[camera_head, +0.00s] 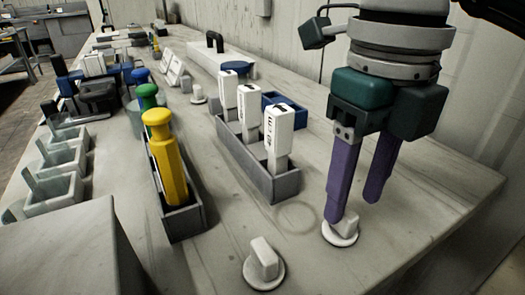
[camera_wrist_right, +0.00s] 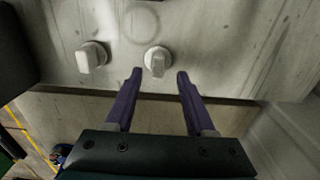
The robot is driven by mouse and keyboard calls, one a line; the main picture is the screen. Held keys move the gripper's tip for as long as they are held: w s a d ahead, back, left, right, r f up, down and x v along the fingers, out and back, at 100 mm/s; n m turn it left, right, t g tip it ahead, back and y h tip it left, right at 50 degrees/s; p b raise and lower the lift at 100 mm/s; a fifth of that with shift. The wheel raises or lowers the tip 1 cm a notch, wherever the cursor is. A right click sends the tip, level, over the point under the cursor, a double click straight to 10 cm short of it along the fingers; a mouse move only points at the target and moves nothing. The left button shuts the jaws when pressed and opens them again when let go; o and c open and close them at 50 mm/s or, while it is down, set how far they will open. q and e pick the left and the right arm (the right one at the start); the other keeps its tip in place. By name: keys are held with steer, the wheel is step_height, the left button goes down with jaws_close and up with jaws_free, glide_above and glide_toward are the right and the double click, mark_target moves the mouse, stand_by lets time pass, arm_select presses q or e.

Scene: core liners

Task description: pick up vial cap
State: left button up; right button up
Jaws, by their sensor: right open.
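A white cap with a raised grip on a round base (camera_head: 341,236) sits on the table below my right gripper (camera_head: 353,208). A second, similar white cap (camera_head: 264,264) stands to its left, nearer the front. My right gripper is open and points down, with long purple fingers. In the right wrist view, the first cap (camera_wrist_right: 157,62) lies between and just beyond the fingertips (camera_wrist_right: 160,73), with nothing held. The second cap (camera_wrist_right: 91,57) is to the left, outside the fingers. One finger partly hides the first cap in the head view. My left gripper is not in view.
A grey rack (camera_head: 262,178) holds white labelled blocks. A dark tray (camera_head: 184,221) holds a yellow-capped tool (camera_head: 168,165). Grey bins (camera_head: 50,190) stand at the left and a blue box (camera_head: 285,108) behind. The table edge is close on the right.

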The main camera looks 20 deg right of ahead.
mark_target(348, 212)
step_height(348, 212, down, 4)
steer(key=shift+a+r, duration=0.15)
steer(key=shift+r, duration=0.05)
steer(key=shift+c, duration=0.2)
jaws_close()
